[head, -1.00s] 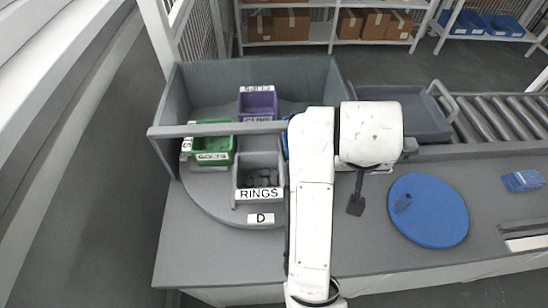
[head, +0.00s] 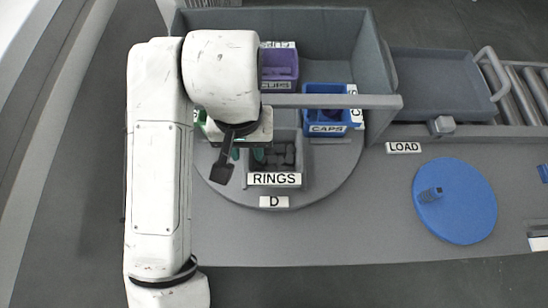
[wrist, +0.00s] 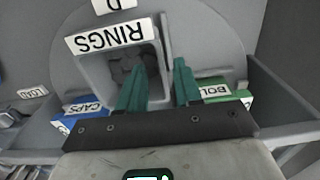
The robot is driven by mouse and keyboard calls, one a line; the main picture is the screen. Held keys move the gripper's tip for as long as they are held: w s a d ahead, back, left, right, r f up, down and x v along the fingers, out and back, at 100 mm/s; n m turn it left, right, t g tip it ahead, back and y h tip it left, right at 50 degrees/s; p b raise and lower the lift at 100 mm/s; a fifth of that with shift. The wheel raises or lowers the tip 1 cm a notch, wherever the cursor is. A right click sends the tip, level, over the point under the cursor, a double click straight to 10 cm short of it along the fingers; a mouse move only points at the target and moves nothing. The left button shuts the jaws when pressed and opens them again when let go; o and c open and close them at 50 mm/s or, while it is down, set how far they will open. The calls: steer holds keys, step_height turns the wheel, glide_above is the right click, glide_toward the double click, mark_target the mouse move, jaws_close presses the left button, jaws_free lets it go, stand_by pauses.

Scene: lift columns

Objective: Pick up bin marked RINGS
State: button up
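The RINGS bin (head: 290,180) is a grey open bin with a white RINGS label. It stands at the front of a round grey turntable (head: 330,185) and holds dark pieces. In the wrist view the RINGS bin (wrist: 88,68) appears upside down. My gripper (head: 247,154) is over the bin's left side in the head view. In the wrist view my gripper (wrist: 162,62) has its two green fingers apart, with nothing between them but what looks like the bin's side wall. One finger overlaps the bin's inside, the other lies outside it. Contact cannot be told.
A blue CAPS bin (head: 328,100) stands right of the RINGS bin, a purple bin (head: 280,68) behind. A green BOLTS bin (wrist: 215,87) is mostly hidden by my arm. A grey bar (head: 340,101) crosses above the turntable. A blue disc (head: 455,215) lies on the bench at right.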

mark_target(249, 157)
steer(key=shift+w+f+p, duration=0.1)
steer(key=shift+f+p, duration=0.5)
steer(key=shift+f, duration=2.4)
steer(key=shift+c, duration=0.2)
jaws_close()
